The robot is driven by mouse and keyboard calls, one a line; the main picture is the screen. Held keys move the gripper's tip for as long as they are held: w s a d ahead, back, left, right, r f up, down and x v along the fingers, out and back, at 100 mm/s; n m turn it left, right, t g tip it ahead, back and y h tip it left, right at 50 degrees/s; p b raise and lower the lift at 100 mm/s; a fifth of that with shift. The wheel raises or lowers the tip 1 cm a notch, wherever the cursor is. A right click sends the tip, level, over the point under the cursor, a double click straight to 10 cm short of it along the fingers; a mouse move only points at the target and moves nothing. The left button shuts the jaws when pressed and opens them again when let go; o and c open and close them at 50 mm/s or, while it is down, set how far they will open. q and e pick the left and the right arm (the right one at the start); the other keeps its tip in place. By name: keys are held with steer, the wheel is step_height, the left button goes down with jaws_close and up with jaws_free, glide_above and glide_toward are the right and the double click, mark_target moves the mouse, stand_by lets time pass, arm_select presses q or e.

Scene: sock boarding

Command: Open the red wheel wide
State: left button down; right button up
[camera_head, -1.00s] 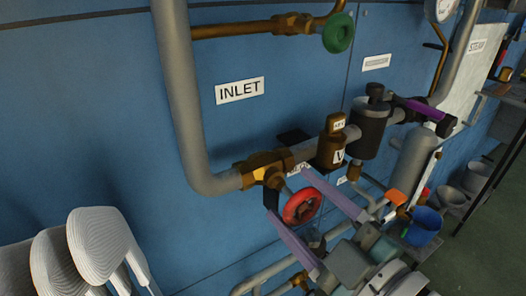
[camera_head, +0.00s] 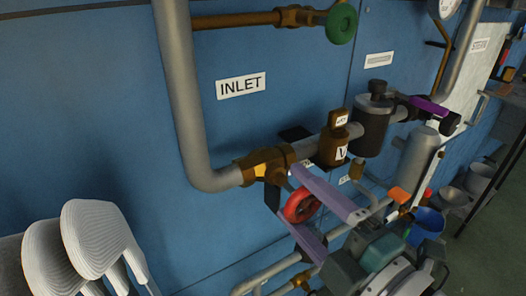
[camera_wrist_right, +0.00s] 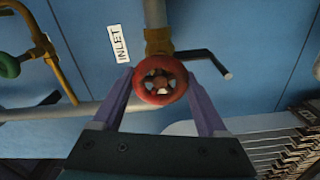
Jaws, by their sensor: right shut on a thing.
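The red wheel (camera_head: 300,206) sits on the brass valve (camera_head: 264,167) at the low end of the inlet pipe. My right gripper (camera_head: 283,190) reaches in from the lower right with its two purple fingers on either side of the wheel. In the right wrist view the red wheel (camera_wrist_right: 160,79) lies between the fingertips of the right gripper (camera_wrist_right: 160,78), which is shut on its rim. Part of the wheel is hidden by the upper finger in the head view. My left gripper is not in view.
A grey pipe (camera_head: 180,90) runs down the blue wall beside the INLET label (camera_head: 240,86). A green wheel (camera_head: 341,24) is higher up. White ribbed sock forms (camera_head: 95,240) stand at lower left.

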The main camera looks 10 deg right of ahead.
stand_by(0.3)
steer(key=o, duration=1.3)
steer(key=v, duration=1)
steer(key=shift+r, duration=0.1)
